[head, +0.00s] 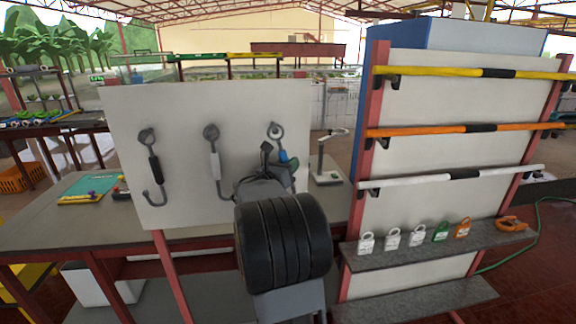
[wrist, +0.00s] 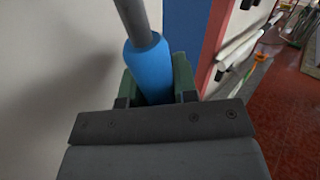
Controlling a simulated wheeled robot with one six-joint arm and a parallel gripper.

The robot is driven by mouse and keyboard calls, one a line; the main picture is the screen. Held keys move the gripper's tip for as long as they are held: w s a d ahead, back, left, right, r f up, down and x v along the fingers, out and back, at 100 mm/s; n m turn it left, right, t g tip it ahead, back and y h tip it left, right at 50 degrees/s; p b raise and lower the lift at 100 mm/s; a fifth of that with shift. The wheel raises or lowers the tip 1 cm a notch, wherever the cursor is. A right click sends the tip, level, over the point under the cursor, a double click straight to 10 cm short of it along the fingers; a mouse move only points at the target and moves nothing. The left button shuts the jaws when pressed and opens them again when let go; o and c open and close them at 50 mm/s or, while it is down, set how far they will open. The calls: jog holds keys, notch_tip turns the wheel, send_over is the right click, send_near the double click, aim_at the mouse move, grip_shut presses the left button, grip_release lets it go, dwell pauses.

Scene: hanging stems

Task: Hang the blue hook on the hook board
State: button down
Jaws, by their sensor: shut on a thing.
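The white hook board (head: 180,105) stands upright at the centre-left of the head view. A hook with a black grip (head: 155,170) and one with a pale grip (head: 215,168) hang on it. The blue hook (head: 282,156) is upright at the board's right side, its grey ring at the top level with the other rings. I cannot tell whether the ring is around a peg. In the wrist view the green jaws of my gripper (wrist: 155,88) are shut on its blue grip (wrist: 147,66). My arm hides the hook's lower part in the head view.
A rack (head: 440,100) with yellow, orange and white bars stands close on the right. Its shelf (head: 400,247) holds several padlocks. A table (head: 60,215) lies behind the board with a green tray (head: 90,190) on it. A small stand (head: 325,160) is right of the board.

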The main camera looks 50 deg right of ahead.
jog(key=shift+w+d+p, duration=0.3)
jog(key=shift+w+d, duration=1.15)
jog(key=shift+w, duration=0.25)
dwell(2.0)
jog(key=shift+d+f+b, duration=0.2)
jog(key=shift+f+b, duration=0.15)
jog(key=shift+b, duration=0.1)
jog(key=shift+s, duration=0.1)
dwell(0.5)
jog(key=c, duration=1.4)
grip_release()
jog(key=o, duration=0.6)
jog(key=shift+s+r, duration=0.1)
jog(key=shift+s, duration=0.05)
jog(key=shift+a, duration=0.15)
